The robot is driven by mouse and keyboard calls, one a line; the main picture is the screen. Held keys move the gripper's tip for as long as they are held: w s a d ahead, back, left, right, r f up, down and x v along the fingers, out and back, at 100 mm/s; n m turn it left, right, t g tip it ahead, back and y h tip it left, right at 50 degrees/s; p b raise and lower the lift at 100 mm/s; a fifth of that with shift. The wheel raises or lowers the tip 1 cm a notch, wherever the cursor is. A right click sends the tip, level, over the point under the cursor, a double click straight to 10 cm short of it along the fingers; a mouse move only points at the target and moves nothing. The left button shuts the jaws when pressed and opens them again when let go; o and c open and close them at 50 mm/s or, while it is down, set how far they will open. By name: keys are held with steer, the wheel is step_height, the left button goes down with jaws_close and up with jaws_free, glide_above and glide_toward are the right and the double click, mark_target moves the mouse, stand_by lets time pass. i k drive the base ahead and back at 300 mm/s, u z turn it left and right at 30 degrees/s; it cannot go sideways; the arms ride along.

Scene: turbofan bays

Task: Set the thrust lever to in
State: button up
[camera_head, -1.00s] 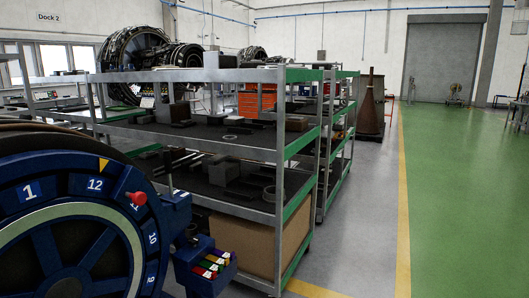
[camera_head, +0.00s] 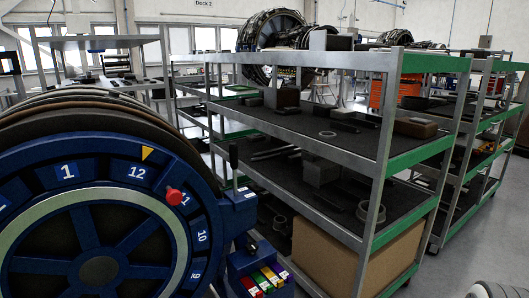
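A blue unit (camera_head: 237,208) is mounted at the right side of a large blue numbered wheel (camera_head: 140,125) at the left. A dark upright handle (camera_head: 233,160) rises from this unit and may be the thrust lever. No readable label confirms this, and its in or out setting cannot be told. A small dark knob (camera_head: 251,241) shows lower on the unit. My gripper is not in view.
A red knob (camera_head: 173,196) sticks out of the wheel beside 11 and 12. Below the unit is a blue box with several coloured tabs (camera_head: 268,280). A metal shelf rack (camera_head: 375,150) with parts and a cardboard box (camera_head: 345,260) stands close on the right.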

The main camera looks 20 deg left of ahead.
mark_target(234, 154)
steer(key=u, duration=0.6)
steer(key=i, duration=0.85)
steer(key=u, duration=0.4)
steer(key=k, duration=0.9)
steer(key=u, duration=0.15)
steer(key=i, duration=0.65)
